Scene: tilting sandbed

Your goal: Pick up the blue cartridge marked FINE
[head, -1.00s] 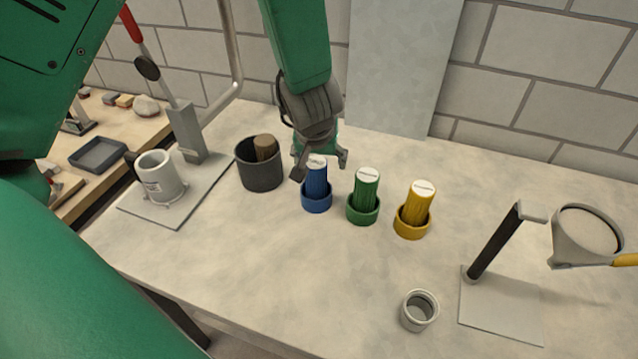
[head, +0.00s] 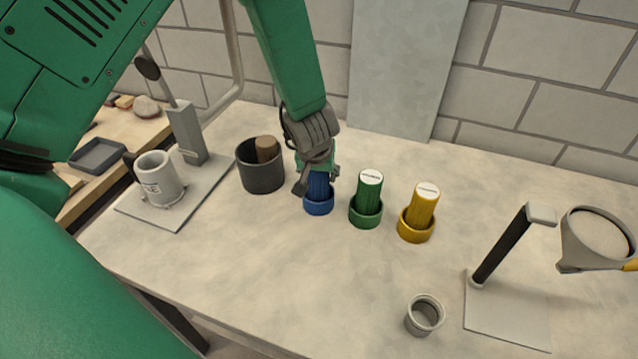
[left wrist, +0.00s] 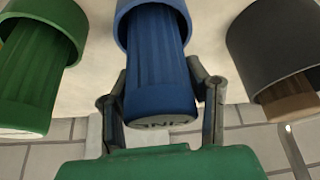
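The blue cartridge (head: 318,184) stands in a blue ring holder (head: 318,206) on the bench. In the left wrist view the blue cartridge (left wrist: 158,70) shows its end cap with upside-down lettering, partly cut off, that fits FINE. My left gripper (head: 316,188) is down around its upper part and hides its top in the head view. In the left wrist view the fingers (left wrist: 158,75) lie one on each side, their tips against the cartridge. The cartridge's lower end is still inside the holder. My right gripper is not in view.
A green cartridge (head: 368,190) and a yellow cartridge (head: 424,204) stand in holders to the right. A dark pot (head: 260,175) is close on the left. A small grey cup (head: 424,316) and a stand (head: 505,312) are at front right. The front middle of the bench is clear.

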